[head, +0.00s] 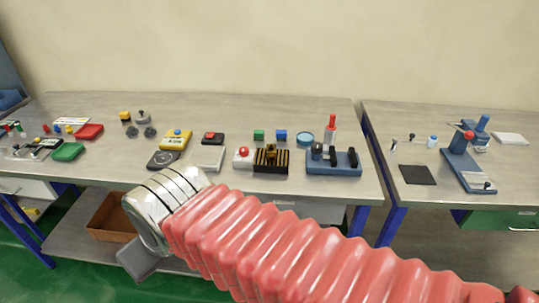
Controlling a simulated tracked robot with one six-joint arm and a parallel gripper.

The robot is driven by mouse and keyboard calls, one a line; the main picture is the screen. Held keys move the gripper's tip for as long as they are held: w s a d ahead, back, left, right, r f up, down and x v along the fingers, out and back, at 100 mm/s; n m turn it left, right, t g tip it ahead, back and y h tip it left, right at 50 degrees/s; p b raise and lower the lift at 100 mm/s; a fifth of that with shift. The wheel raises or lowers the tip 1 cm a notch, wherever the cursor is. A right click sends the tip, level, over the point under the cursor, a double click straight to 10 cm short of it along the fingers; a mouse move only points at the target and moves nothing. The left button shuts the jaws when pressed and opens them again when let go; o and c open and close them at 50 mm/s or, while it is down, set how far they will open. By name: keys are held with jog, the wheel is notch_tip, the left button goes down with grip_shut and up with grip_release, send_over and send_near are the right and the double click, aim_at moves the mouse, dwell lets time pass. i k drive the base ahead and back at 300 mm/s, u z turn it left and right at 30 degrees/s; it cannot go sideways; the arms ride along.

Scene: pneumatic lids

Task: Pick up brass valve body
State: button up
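I cannot pick out a brass valve body for certain among the small parts on the bench. A small yellow-and-black block (125,117) stands at the back left of the left bench, too small to identify. My arm reaches in from the lower right in a ribbed red sleeve and ends in a shiny silver part with dark bands (165,205), in front of the bench's front edge. A grey flat piece (138,262) shows below this end; I cannot tell whether it belongs to my gripper. No fingertips can be made out.
The left bench (290,108) holds a yellow device (175,140), a black-and-yellow striped block (271,158), a blue fixture (333,162) and a red tray (89,131). A second bench (398,118) stands right, past a gap. A brown box (108,220) is on the lower shelf.

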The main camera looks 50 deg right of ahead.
aim_at(271, 148)
jog(key=z, duration=0.1)
jog(key=i, duration=1)
jog(key=u, duration=0.1)
